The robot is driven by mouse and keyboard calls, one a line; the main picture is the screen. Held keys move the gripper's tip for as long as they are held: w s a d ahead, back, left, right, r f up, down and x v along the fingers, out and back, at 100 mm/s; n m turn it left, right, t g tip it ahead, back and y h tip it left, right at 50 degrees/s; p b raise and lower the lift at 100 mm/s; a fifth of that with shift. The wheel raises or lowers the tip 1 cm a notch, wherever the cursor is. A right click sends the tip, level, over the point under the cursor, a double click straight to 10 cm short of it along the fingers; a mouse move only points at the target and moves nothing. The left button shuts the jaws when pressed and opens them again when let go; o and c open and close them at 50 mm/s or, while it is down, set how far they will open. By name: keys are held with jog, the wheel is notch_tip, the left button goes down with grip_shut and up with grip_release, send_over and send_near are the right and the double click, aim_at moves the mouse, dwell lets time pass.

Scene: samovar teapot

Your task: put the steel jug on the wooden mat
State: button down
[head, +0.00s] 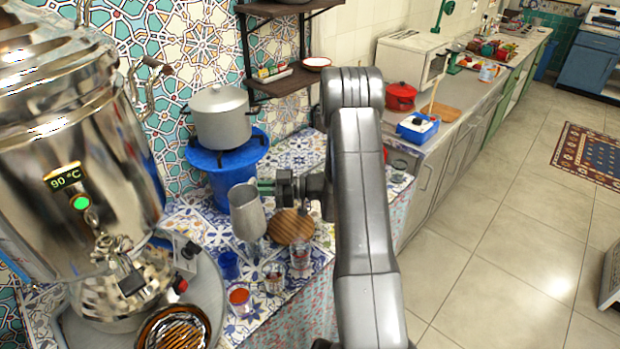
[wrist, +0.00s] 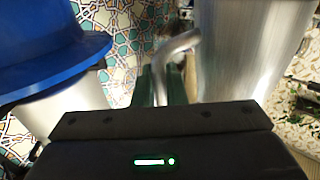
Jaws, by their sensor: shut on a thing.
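The steel jug (head: 247,213) is a tall grey metal vessel left of the round wooden mat (head: 290,228) on the tiled counter. My gripper (head: 268,187) reaches in from the right at the jug's upper part. In the wrist view, the green fingers of my gripper (wrist: 165,85) are shut on the jug's curved handle (wrist: 180,42). The jug's body (wrist: 250,50) fills the right of that view, beside the fingers, and looks upright. The jug is beside the mat, not over its middle. I cannot tell whether its base touches the counter.
A large samovar (head: 75,150) stands at the left on a grey tray (head: 212,290). A pot (head: 220,117) sits on a blue burner (head: 228,177) behind the jug. A blue cup (head: 229,265), a glass of red tea (head: 240,298) and clear glasses (head: 300,256) stand in front.

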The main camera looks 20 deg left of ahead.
jog(key=shift+w, duration=0.15)
jog(key=w+d+f+m+t, duration=0.2)
jog(key=w+d+m+t, duration=0.9)
jog(key=w+d+t, duration=0.45)
jog(key=w+d+f+m+t+h, duration=0.3)
jog(key=d+m+t+h, duration=0.4)
jog(key=d, duration=0.4)
jog(key=s+d+f+m+t+h, duration=0.25)
jog(key=d+m+h, duration=0.25)
jog(key=d+h, duration=0.65)
jog(key=s+d+f+y, duration=0.2)
jog(key=s+d+f, duration=0.1)
jog(key=s+f, duration=0.2)
jog(key=shift+s+f+t, duration=0.15)
jog(key=shift+f+t, duration=0.25)
jog(key=shift+f, duration=0.15)
jog(key=shift+a, duration=0.15)
